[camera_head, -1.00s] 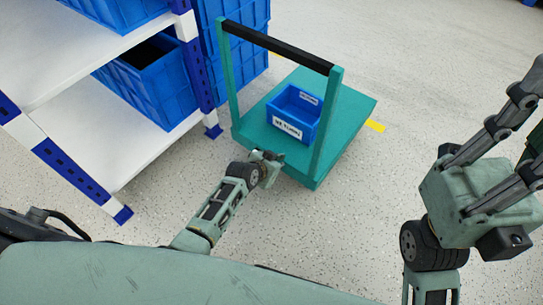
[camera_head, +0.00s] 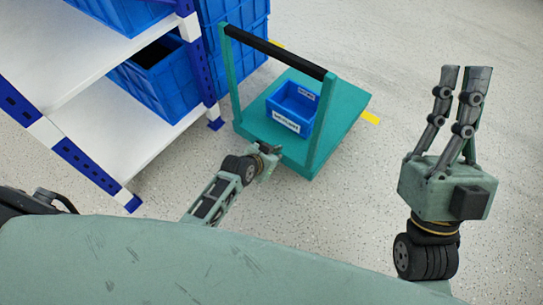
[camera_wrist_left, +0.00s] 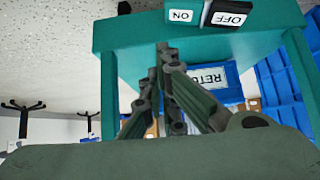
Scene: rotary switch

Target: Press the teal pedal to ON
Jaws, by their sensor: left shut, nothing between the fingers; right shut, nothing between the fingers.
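The teal cart (camera_head: 338,125) stands on the floor with an upright handle and a black grip bar. In the left wrist view, a white ON label (camera_wrist_left: 181,16) and an OFF label (camera_wrist_left: 229,19) sit side by side at the top edge, on a switch part cut off by the frame. The pedal is not clearly visible in the head view. My left gripper (camera_head: 272,149) is shut and empty, low at the near edge of the cart. Its fingers (camera_wrist_left: 166,52) point toward the cart's edge in the wrist view; contact cannot be told. My right gripper (camera_head: 462,75) is shut, raised and pointing up.
A small labelled blue bin (camera_head: 291,108) sits on the cart deck. A white and blue shelf (camera_head: 105,130) with blue crates (camera_head: 160,75) stands at the left, close to the cart. Speckled floor right of the cart is clear, with yellow marks (camera_head: 371,118).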

